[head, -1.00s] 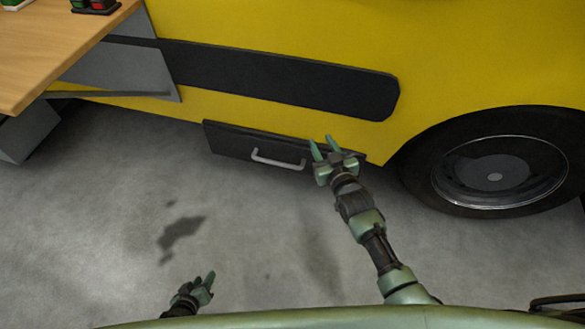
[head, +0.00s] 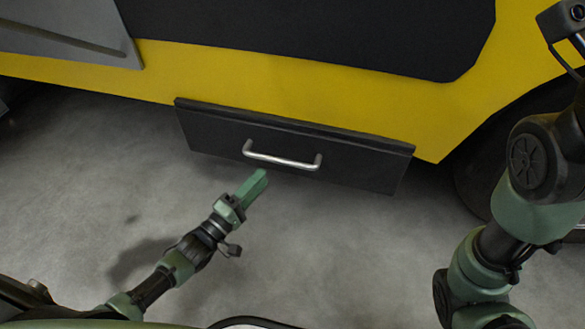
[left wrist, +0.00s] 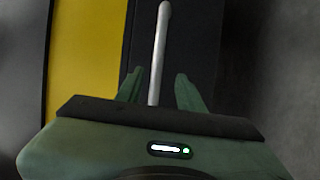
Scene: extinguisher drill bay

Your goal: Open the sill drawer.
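The sill drawer (head: 350,162) has a dark front set under the yellow body's lower edge, and no open gap shows around it. Its silver bar handle (head: 285,161) runs across the front. My left gripper (head: 256,183) is just below and in front of the handle's left end. In the left wrist view the fingers (left wrist: 158,88) are open and spread, with the handle (left wrist: 160,50) lined up between them. The fingers do not close on it, and whether they reach around the bar is unclear. My right arm is at the right edge, its gripper out of view.
The yellow vehicle side (head: 330,90) with a dark panel (head: 310,30) rises above the drawer. A grey panel (head: 70,35) is at the upper left. A wheel (head: 475,180) at the right is partly hidden by my arm. The concrete floor (head: 330,250) is clear.

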